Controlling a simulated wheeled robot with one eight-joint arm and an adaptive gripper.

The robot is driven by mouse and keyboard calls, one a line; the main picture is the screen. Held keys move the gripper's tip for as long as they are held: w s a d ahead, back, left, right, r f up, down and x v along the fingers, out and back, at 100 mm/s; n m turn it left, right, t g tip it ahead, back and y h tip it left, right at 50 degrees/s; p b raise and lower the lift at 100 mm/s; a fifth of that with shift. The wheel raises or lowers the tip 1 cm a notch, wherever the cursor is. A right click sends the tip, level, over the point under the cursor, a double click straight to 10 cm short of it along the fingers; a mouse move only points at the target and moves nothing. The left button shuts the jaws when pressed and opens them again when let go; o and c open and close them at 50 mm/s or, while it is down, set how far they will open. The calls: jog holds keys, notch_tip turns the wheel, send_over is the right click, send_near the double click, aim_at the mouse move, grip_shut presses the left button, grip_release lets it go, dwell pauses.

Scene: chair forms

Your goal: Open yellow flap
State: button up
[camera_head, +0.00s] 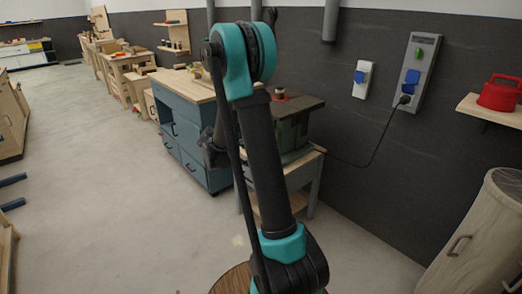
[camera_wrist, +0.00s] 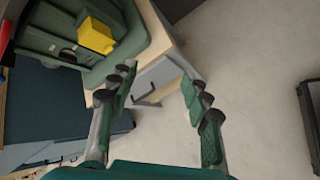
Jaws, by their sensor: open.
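A yellow block-like part (camera_wrist: 96,36), which looks like the flap, sits on a green machine (camera_wrist: 45,45) at the upper left of the wrist view. I cannot tell its hinge side or whether it is open. My gripper (camera_wrist: 158,78) is open, with nothing between its fingers. The yellow part is beyond and to the left of the fingertips, apart from them. In the head view the green machine (camera_head: 290,135) stands on a wooden stand, partly hidden behind my arm. The yellow part cannot be made out there.
A blue drawer cabinet (camera_head: 188,150) with a wooden top stands left of the machine. A black cable runs from a wall socket box (camera_head: 412,75) towards the machine. A red can (camera_head: 498,93) is on a right-hand shelf.

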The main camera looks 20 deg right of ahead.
jog(key=w+a+f+n+t+h, duration=0.2)
jog(key=w+f+n+h, duration=0.8)
jog(key=w, duration=0.5)
jog(key=w+d+y, duration=0.1)
jog(key=w+d, duration=0.2)
jog(key=d, duration=0.5)
jog(key=w+d+f+y, duration=0.1)
jog(key=w+d, duration=0.2)
jog(key=d, duration=0.5)
jog(key=shift+w, duration=0.1)
grip_shut()
